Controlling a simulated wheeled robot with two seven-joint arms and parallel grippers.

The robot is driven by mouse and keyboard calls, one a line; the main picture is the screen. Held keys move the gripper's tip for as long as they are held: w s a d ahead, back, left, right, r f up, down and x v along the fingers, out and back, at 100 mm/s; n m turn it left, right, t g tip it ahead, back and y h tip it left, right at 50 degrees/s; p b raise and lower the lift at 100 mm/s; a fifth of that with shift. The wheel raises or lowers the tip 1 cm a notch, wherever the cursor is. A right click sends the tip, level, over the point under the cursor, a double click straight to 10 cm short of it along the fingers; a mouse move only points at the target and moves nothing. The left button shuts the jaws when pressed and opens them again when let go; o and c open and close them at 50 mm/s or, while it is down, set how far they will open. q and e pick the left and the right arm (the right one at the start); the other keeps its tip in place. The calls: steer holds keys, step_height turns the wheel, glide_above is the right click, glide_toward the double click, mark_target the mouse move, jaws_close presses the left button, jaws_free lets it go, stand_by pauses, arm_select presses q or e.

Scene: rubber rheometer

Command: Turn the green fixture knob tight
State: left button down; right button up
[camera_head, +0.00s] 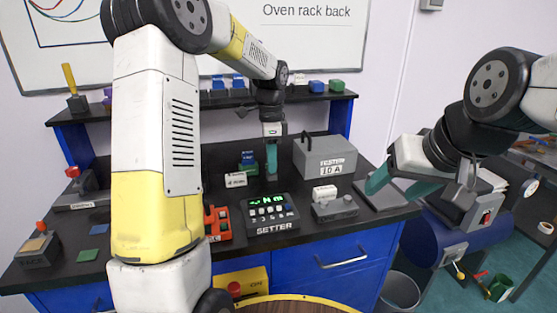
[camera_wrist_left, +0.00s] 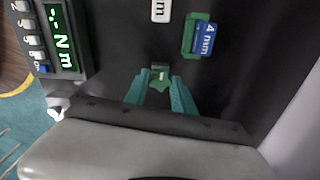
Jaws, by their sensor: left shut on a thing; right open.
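My left gripper (camera_head: 271,172) reaches down to the black bench top behind the setter box. In the left wrist view its two teal fingers (camera_wrist_left: 160,92) close in on a small green knob (camera_wrist_left: 160,77) with a lighter green mark on top, and they are shut on it. In the head view the fingers hide the knob. The setter (camera_head: 270,214) stands in front of the gripper with a lit green "Nm" display, also in the left wrist view (camera_wrist_left: 62,40). My right gripper (camera_head: 390,180) is open and empty, over the right part of the bench.
A blue block marked "4 nm" (camera_wrist_left: 204,38) sits in a green holder close to the left gripper. A white label block (camera_head: 236,180) is left of it. A grey tester box (camera_head: 325,158) stands to the right. A red device (camera_head: 217,222) is left of the setter.

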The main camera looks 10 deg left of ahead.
arm_select(q)
steer(key=m, duration=0.4)
steer(key=shift+m, duration=0.3)
steer(key=c, duration=1.2)
jaws_free()
